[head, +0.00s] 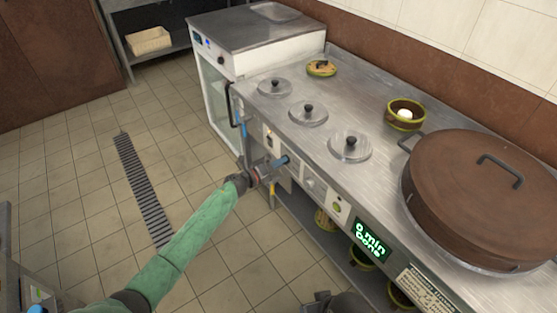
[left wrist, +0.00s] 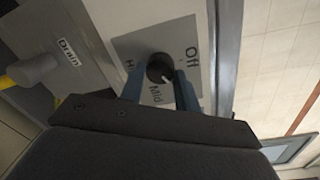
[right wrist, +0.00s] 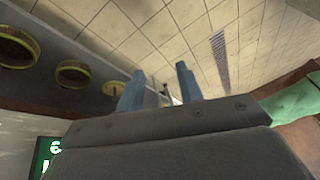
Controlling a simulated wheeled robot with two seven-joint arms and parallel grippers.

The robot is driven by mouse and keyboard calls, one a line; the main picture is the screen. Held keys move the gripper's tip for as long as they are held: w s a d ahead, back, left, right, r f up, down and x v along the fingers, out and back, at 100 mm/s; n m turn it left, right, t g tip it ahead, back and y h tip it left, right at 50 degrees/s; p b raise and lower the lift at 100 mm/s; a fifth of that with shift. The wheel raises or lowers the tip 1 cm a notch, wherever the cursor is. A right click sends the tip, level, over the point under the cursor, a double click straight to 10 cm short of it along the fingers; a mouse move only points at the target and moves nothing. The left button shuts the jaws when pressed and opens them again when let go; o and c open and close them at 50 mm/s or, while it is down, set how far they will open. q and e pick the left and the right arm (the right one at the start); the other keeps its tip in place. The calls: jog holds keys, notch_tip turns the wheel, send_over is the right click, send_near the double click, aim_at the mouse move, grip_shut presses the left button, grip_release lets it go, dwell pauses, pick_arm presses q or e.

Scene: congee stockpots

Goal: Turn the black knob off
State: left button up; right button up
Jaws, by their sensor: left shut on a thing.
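The black knob (left wrist: 159,68) sits on a grey dial plate (left wrist: 128,45) with the words Off, Mid and Hi, in the left wrist view. Its small white mark points down and right, seemingly between Mid and Off. My left gripper (left wrist: 160,84) is shut on the knob, one blue finger on each side. In the head view my left gripper (head: 277,166) is at the counter's front panel and the knob is hidden there. My right gripper (right wrist: 161,85) is open and empty, its fingers apart, below the counter front.
The steel counter (head: 385,95) carries several round lids and a large brown-lidded pot (head: 485,190). Yellow-green bowls (right wrist: 75,73) stand on the shelf below. A yellow-handled Drain valve (left wrist: 30,70) is beside the dial.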

jog(key=s+d+r+g+h+p, duration=0.25)
jog(key=d+r+p, duration=0.25)
jog(key=d+r, duration=0.25)
pick_arm(q)
jog(key=shift+w+a+n+g+h+p, duration=0.2)
jog(key=shift+n+p, duration=0.25)
jog(key=shift+n, duration=2.55)
jog(key=shift+s+d+n+g+h+p, duration=0.1)
jog(key=shift+n+g+p, duration=0.3)
jog(key=shift+n, duration=2.6)
pick_arm(e)
notch_tip(320, 180, down, 8)
jog(key=w, duration=0.1)
jog(key=shift+w+a+m, duration=0.25)
jog(key=shift+a+m, duration=0.15)
jog(key=shift+y, duration=0.25)
pick_arm(q)
jog(key=o, duration=1)
jog(key=shift+c, duration=0.2)
pick_arm(e)
jog(key=shift+r, duration=0.1)
pick_arm(q)
jog(key=shift+a, duration=0.1)
